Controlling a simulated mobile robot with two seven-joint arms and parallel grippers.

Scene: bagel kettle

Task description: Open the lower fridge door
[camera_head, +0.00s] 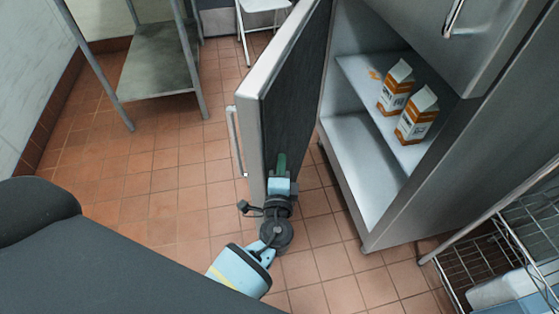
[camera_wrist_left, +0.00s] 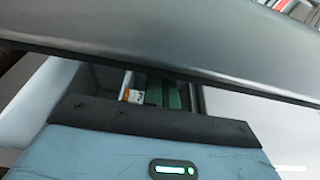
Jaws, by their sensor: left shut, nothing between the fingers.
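The lower fridge door (camera_head: 283,110) stands swung well open to the left of the fridge (camera_head: 440,170). Its outer handle (camera_head: 236,142) faces left, and nothing holds it. My left gripper (camera_head: 282,163) is at the inner side of the door, near its lower free edge. Its green fingers are shut and empty. Whether they touch the door I cannot tell. In the left wrist view the green fingers (camera_wrist_left: 163,92) show partly, behind a grey edge that crosses the picture. My right gripper is not in view.
Two orange-and-white cartons (camera_head: 405,100) stand on the fridge shelf (camera_head: 365,90). The upper door (camera_head: 470,35) is closed. A metal table (camera_head: 157,70) stands at the back left. A wire rack (camera_head: 485,260) is at the lower right. The tiled floor (camera_head: 165,170) left of the door is clear.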

